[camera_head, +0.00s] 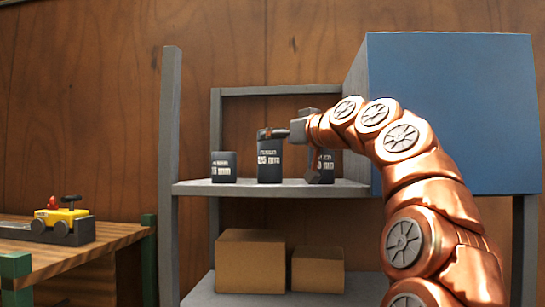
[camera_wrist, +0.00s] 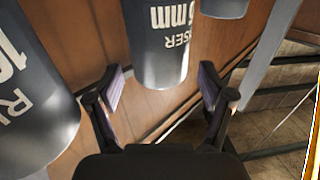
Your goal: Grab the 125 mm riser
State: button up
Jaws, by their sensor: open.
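Several dark grey cylindrical risers with white labels stand on the upper shelf; none of the labels reads clearly as 125 mm. A short riser (camera_head: 224,167) is at the left, a taller riser (camera_head: 270,163) in the middle. A third riser (camera_head: 325,164) at the right is partly hidden by my wrist. My gripper (camera_head: 273,133) is at the top of the middle riser in the head view. In the wrist view my open gripper (camera_wrist: 161,86) has a riser (camera_wrist: 157,45) in line between its fingers, its label upside down; contact is not visible. Another riser (camera_wrist: 28,95) is close at the left.
The grey shelf (camera_head: 250,189) has posts at its sides, and a large blue panel (camera_head: 455,110) stands at its right. Two cardboard boxes (camera_head: 250,262) sit on the lower shelf. A wooden bench (camera_head: 75,258) with a yellow toy-like mower (camera_head: 62,218) is at the left.

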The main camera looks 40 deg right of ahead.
jog(key=w+p, duration=0.2)
jog(key=w, duration=0.4)
jog(key=shift+a, duration=0.15)
jog(key=shift+c, duration=0.2)
jog(key=c, duration=1.4)
